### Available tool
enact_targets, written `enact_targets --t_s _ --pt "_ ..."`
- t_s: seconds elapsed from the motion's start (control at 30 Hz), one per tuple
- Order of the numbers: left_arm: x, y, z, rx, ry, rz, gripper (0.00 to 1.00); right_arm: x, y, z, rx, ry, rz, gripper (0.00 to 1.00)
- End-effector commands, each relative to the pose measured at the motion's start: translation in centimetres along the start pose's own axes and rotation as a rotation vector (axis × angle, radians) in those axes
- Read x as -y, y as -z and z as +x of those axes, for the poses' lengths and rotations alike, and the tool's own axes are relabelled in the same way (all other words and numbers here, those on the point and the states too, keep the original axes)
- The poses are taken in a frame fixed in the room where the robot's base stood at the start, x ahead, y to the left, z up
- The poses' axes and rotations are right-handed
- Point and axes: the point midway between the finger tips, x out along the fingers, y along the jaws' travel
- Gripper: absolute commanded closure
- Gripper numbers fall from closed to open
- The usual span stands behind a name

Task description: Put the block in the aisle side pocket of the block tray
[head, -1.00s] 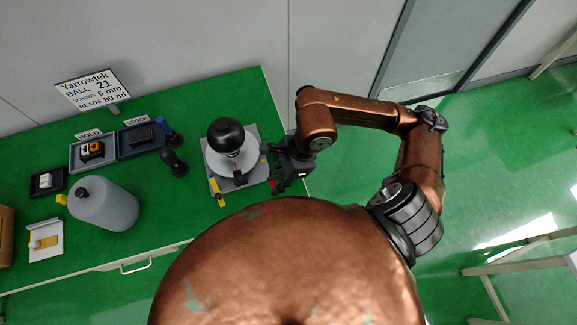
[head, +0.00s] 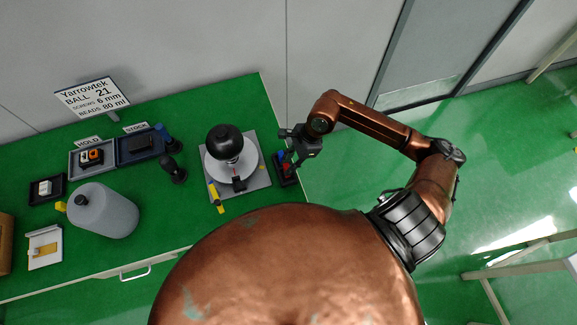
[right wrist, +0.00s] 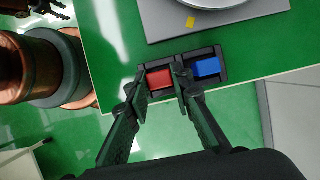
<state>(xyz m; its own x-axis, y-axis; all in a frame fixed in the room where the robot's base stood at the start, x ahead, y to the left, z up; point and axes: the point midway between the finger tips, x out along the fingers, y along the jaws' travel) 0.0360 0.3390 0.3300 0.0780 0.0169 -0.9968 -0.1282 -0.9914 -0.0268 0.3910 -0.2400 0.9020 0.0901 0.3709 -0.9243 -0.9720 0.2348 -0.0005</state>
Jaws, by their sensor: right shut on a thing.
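The dark block tray (head: 291,181) sits at the right edge of the green table, and it also shows in the right wrist view (right wrist: 222,59). A blue block (right wrist: 207,68) sits at its right pocket in the wrist view. A red block (right wrist: 160,78) shows over the left pocket, between the fingertips of my right gripper (right wrist: 161,84). That gripper is shut on the red block; I cannot tell how far the block sits into the pocket. In the head view my right gripper (head: 291,147) is beside the tray's far end.
A grey plate with a round white dish (head: 217,170) and black ball stands left of the tray. Farther left are a black knobbed piece (head: 174,170), a grey bottle (head: 105,212) and the HOLD and STOCK trays (head: 118,159). Right of the table is open floor.

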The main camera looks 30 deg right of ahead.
Motion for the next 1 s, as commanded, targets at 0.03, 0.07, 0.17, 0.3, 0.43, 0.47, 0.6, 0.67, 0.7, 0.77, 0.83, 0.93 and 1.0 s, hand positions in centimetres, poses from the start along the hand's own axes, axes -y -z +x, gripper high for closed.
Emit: enact_targets --t_s 0.03,0.07,0.17,0.3,0.43,0.47,0.6,0.67,0.7,0.77,0.83,0.93,1.0 --pt "0.0 -0.1 -0.2 0.001 0.000 0.000 0.60 -0.2 0.2 0.7 0.003 -0.004 0.005 1.00" --pt "0.0 -0.1 -0.2 0.001 0.000 0.000 0.60 -0.1 0.4 1.1 0.002 -0.003 0.004 1.00" --pt "0.0 -0.2 -0.3 0.002 0.000 0.000 0.60 -0.1 0.6 1.6 0.001 -0.001 0.001 1.00" --pt "0.0 -0.4 -0.2 0.005 0.000 0.000 0.60 -0.1 0.6 1.6 0.000 0.000 0.000 1.00" --pt "0.0 -0.5 0.0 0.007 0.000 -0.001 0.60 -0.1 0.7 1.8 0.000 -0.001 0.000 1.00" --pt "0.0 -0.5 0.1 0.007 0.000 -0.001 0.60 -0.1 0.8 1.9 -0.001 -0.001 0.000 1.00" --pt "0.0 -0.5 0.0 0.007 0.000 -0.001 0.60 -0.1 0.7 1.9 0.000 -0.001 0.000 0.71" --pt "0.0 -0.5 0.0 0.007 0.000 -0.001 0.60 -0.1 0.7 1.8 0.000 -0.001 0.000 0.67" --pt "0.0 -0.5 0.0 0.007 0.000 -0.001 0.60 -0.1 0.7 1.8 0.000 -0.001 0.000 0.64" --pt "0.0 -0.5 0.0 0.007 0.000 -0.001 0.60 -0.1 0.7 1.8 0.000 -0.001 0.000 0.62" --pt "0.0 -0.5 0.0 0.007 0.000 -0.001 0.60 -0.1 0.7 1.8 0.000 -0.001 0.000 0.62" --pt "0.0 -0.5 0.0 0.007 0.000 -0.001 0.60 -0.1 0.7 1.8 0.000 -0.001 0.000 0.62" --pt "0.0 -0.5 0.0 0.007 0.000 -0.001 0.60 -0.1 0.7 1.8 0.000 -0.001 0.000 0.62"
